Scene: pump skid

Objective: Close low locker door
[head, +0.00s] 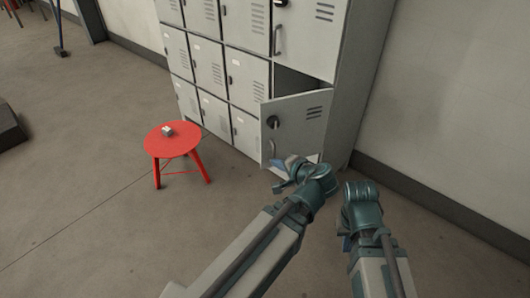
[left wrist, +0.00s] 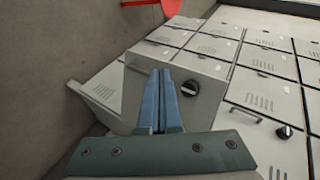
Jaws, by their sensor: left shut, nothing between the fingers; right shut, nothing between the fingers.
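The low locker door (head: 296,118) is a grey panel with vent slots, a round black knob and a bar handle. It stands swung open at the bottom right of the locker bank, with a dark gap above it. It also shows in the left wrist view (left wrist: 207,93), partly hidden by my fingers. My left gripper (head: 279,164) is shut and empty, at the door's lower free edge near the handle. Its blue fingers (left wrist: 158,85) overlap the door panel; contact cannot be told. My right gripper (head: 346,243) is shut and empty, lower right, apart from the door, partly hidden by its wrist.
The grey locker bank (head: 207,57) has several other doors, all seemingly shut. A red stool (head: 172,141) with a small pale block (head: 167,131) on it stands left of the open door. A wall (head: 440,100) runs along the right. The floor at left is mostly clear.

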